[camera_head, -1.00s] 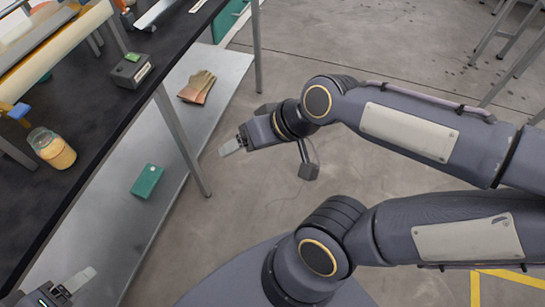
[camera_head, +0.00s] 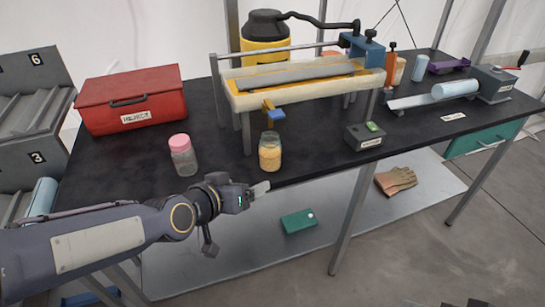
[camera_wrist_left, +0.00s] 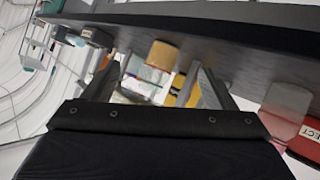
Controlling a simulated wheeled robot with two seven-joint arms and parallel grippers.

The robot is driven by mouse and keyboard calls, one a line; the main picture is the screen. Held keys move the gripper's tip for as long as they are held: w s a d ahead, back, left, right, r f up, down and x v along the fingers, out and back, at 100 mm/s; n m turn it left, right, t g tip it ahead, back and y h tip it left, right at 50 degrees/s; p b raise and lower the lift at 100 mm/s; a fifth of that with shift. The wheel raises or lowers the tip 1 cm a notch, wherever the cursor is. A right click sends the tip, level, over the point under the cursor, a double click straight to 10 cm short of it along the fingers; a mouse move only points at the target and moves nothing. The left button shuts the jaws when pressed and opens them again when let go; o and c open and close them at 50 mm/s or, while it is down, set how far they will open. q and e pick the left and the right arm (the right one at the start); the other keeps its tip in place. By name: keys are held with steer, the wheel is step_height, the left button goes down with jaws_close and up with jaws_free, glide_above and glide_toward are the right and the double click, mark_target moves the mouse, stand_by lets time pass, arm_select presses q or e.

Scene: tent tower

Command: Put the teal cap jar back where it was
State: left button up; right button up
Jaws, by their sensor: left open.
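No jar with a teal cap can be made out. A jar with yellow-orange contents (camera_head: 270,155) stands upright near the table's front edge; its lid cannot be made out. It seems to show in the left wrist view (camera_wrist_left: 163,56), beyond the fingers. A clear jar with a pink cap (camera_head: 182,155) stands to its left. My left gripper (camera_head: 261,189) is open and empty, just in front of the table edge, below and apart from the yellow-orange jar. Its spread fingers show in the wrist view (camera_wrist_left: 158,88).
The dark table (camera_head: 325,165) holds a red box (camera_head: 132,100), a trough-like frame (camera_head: 300,88), a small grey box (camera_head: 364,136) and a machine at right. A teal box (camera_head: 299,221) and gloves (camera_head: 395,181) lie on the lower shelf. Grey racks stand at left.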

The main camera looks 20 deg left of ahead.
mark_target(267, 155)
arm_select(q)
steer(key=w+t+y, duration=0.1)
steer(key=w, duration=0.1)
steer(key=w+d+f+t+y+b, duration=0.1)
steer(key=w+t, duration=0.1)
steer(key=w, duration=0.1)
steer(key=w+d+t+y, duration=0.1)
steer(key=w+t, duration=0.1)
steer(key=w, duration=0.1)
steer(key=shift+w+d+f+m, duration=0.1)
steer(key=shift+w+f+m, duration=0.05)
steer(key=shift+w+m, duration=0.15)
steer(key=shift+w+d+t+y+b, duration=0.15)
steer(key=shift+w+t+y+b, duration=0.15)
steer(key=shift+t, duration=0.3)
steer(key=shift+w+r, duration=0.2)
steer(key=w+p, duration=0.1)
steer(key=w, duration=0.6)
steer(key=shift+w+r, duration=0.15)
steer(key=c, duration=1.1)
steer(key=shift+c, duration=0.2)
steer(key=shift+r, duration=0.1)
